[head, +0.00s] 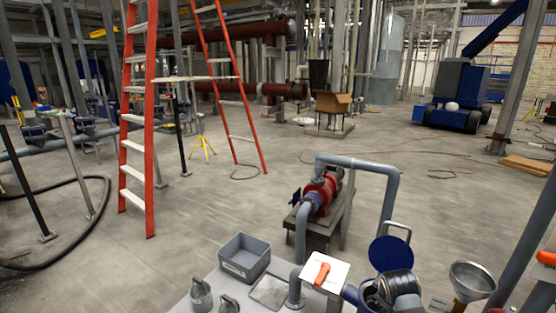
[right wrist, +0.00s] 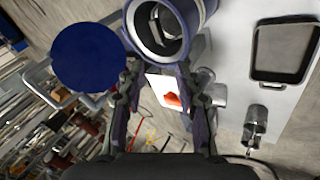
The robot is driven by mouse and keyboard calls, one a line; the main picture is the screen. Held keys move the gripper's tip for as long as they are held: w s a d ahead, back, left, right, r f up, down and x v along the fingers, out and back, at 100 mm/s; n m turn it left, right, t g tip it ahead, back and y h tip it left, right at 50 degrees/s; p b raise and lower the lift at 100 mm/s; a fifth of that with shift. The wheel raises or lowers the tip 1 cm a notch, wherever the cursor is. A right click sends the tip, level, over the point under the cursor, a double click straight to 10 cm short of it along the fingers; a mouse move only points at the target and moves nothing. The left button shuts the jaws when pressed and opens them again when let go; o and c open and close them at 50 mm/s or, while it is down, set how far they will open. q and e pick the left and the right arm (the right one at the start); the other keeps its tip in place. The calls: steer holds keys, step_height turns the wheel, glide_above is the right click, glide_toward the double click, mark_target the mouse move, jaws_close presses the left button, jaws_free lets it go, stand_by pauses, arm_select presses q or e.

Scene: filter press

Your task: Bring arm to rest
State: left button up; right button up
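My right gripper (right wrist: 158,72) shows in the right wrist view with its two fingers apart and nothing held between them. A blue round housing (right wrist: 153,27) with an open mouth lies just past the fingertips, with a grey part inside. Its round blue lid (right wrist: 86,57) stands swung aside, with a grey bar handle. In the head view the lid (head: 390,253) is at the lower right, and a dark and grey shape hides much of the housing. A white plate with an orange-red handle (head: 322,271) is left of the housing. My left gripper is not in view.
A grey bin (head: 244,257), a shallow tray (right wrist: 285,50) and metal cups (head: 201,296) rest on the light bench. A funnel (head: 471,281) stands at right. A red pump (head: 322,190) with grey piping is behind. An orange ladder (head: 137,120) stands left on open floor.

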steer(key=s+a+f+m+g+y, duration=0.1)
steer(key=s+a+f+m, duration=0.15)
steer(key=s, duration=0.65)
steer(key=s+a+f+m+g, duration=0.1)
steer(key=s+a+m, duration=0.15)
steer(key=s, duration=0.65)
steer(key=s+a+f+m+g+y, duration=0.1)
steer(key=s+a+f, duration=0.15)
steer(key=s, duration=0.55)
step_height(320, 180, down, 25)
steer(key=s+d+m+b, duration=0.1)
steer(key=s+d+b, duration=0.1)
steer(key=s+d+f+g+b, duration=0.1)
steer(key=s+f+g, duration=0.1)
steer(key=s+f, duration=1.7)
steer(key=shift+s+f, duration=0.35)
steer(key=shift+f, duration=0.2)
steer(key=shift+d, duration=0.1)
